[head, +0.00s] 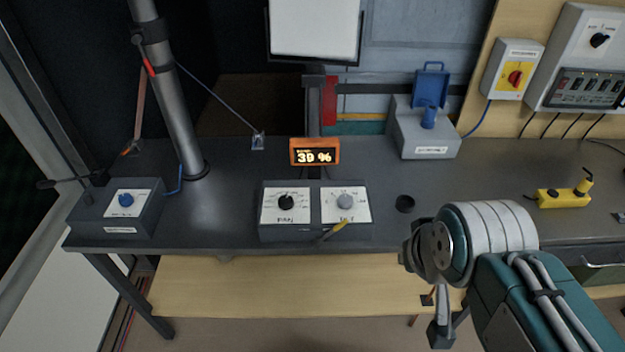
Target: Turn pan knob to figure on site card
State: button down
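A grey control box (268,230) near the table's front edge carries two white dial plates. The left plate has a black knob (286,202); the right plate has a grey knob (345,201). An orange display (315,151) behind the box reads 30 %. I cannot identify a site card; a white panel (315,28) at the top shows no readable figure. My gripper (440,330) is low at right, apart from the box, mostly hidden or unclear.
A box with a blue knob (126,199) stands at the table's left end beside a metal pole (172,100). A yellow device (564,197) lies at right. A yellow-tipped item (333,231) crosses the control box's front.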

aim_at(286, 202)
jog(key=z, duration=0.55)
jog(key=i+l+z, duration=0.1)
jog(key=l+z, duration=0.25)
jog(key=i+l+z, duration=0.1)
jog(key=z, duration=0.2)
jog(key=i+l+z, duration=0.15)
jog(key=l+z, duration=0.2)
jog(key=i+l, duration=0.2)
jog(key=j+u, duration=0.15)
jog(key=u, duration=0.25)
jog(key=j+u, duration=0.15)
jog(key=u, duration=0.3)
jog(key=j+u, duration=0.15)
jog(key=u, duration=0.25)
jog(key=j+u, duration=0.15)
jog(key=u, duration=0.25)
